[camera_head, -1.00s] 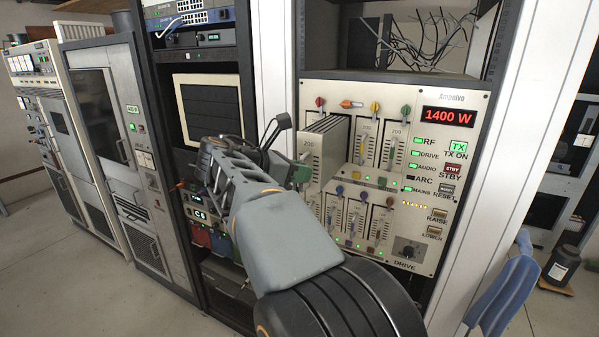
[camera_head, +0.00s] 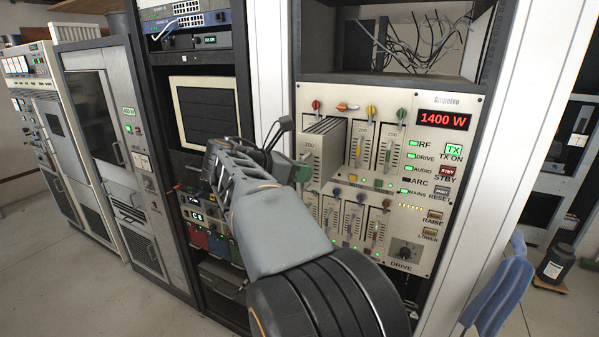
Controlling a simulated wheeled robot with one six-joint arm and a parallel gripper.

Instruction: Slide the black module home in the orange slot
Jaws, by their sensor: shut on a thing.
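A module with a cream side and a finned grey top (camera_head: 322,143) stands out toward me from the upper row of the rack panel (camera_head: 468,160). It lines up with the slot under the orange latch (camera_head: 347,107), which is turned sideways. The module is upright and partly in; its label reads 200. No black part of it shows clearly. My gripper (camera_head: 300,173) is shut at the module's front, low down, beside a green piece. The fingertips and the grip itself are mostly hidden behind my arm.
Seated modules (camera_head: 377,150) stand to the right under yellow and green latches. A red latch (camera_head: 316,105) is at the left, its slot hidden. A lower row of modules (camera_head: 357,220) sits below. Loose cables (camera_head: 425,45) hang above. A blue chair (camera_head: 500,295) stands at lower right.

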